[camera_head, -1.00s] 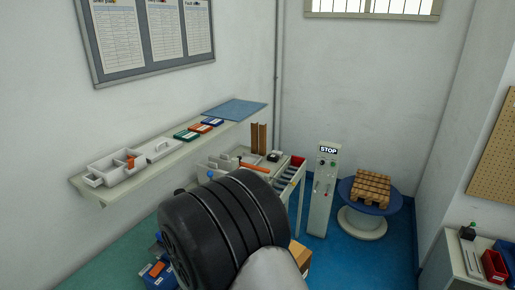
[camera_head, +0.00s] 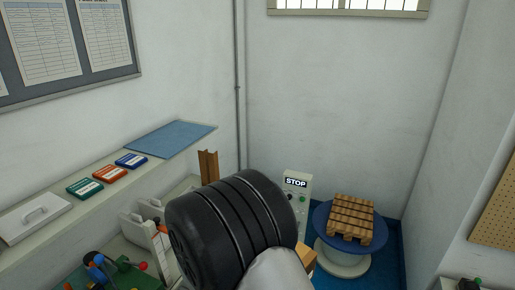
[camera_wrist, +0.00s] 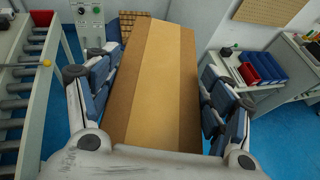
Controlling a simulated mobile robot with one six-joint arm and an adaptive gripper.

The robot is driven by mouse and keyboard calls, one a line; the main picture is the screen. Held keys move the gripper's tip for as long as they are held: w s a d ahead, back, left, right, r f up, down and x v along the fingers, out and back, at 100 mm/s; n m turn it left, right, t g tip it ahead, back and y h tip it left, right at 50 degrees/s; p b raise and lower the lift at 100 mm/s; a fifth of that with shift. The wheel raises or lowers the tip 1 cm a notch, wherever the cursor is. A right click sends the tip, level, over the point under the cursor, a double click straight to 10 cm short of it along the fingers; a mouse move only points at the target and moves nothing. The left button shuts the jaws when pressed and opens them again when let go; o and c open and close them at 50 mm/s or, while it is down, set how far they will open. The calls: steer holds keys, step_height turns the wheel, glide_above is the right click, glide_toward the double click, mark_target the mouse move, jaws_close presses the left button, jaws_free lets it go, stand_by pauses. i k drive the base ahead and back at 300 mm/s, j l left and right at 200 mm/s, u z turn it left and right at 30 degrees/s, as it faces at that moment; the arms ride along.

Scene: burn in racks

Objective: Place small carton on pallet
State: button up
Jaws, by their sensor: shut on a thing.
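The small carton (camera_wrist: 152,90) is a brown cardboard box with a lighter tape band. My gripper (camera_wrist: 155,95) is shut on it, with blue-padded fingers on both sides in the wrist view. In the head view only a corner of the carton (camera_head: 306,259) shows behind my black arm joint, and my gripper is hidden there. The wooden pallet (camera_head: 351,217) lies on a round blue turntable (camera_head: 322,215) with a pale base, to the right of the carton and apart from it. In the wrist view the carton mostly covers the pallet.
A roller conveyor (camera_wrist: 22,92) is at the left in the wrist view. A bench with red and blue bins (camera_wrist: 258,68) is at the right. Blue floor lies between.

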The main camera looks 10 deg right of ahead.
mark_target(339, 218)
steer(key=i+l, duration=0.5)
steer(key=i+l+z, duration=0.15)
steer(key=i+l, duration=0.85)
steer(key=i+l+z, duration=0.15)
steer(key=i+l, duration=0.3)
steer(key=i, duration=0.15)
steer(key=i+l, duration=0.35)
steer(key=i, duration=0.2)
steer(key=i+l, duration=0.15)
steer(key=l, duration=0.2)
steer(key=i+l+z, duration=0.15)
steer(key=l, duration=0.2)
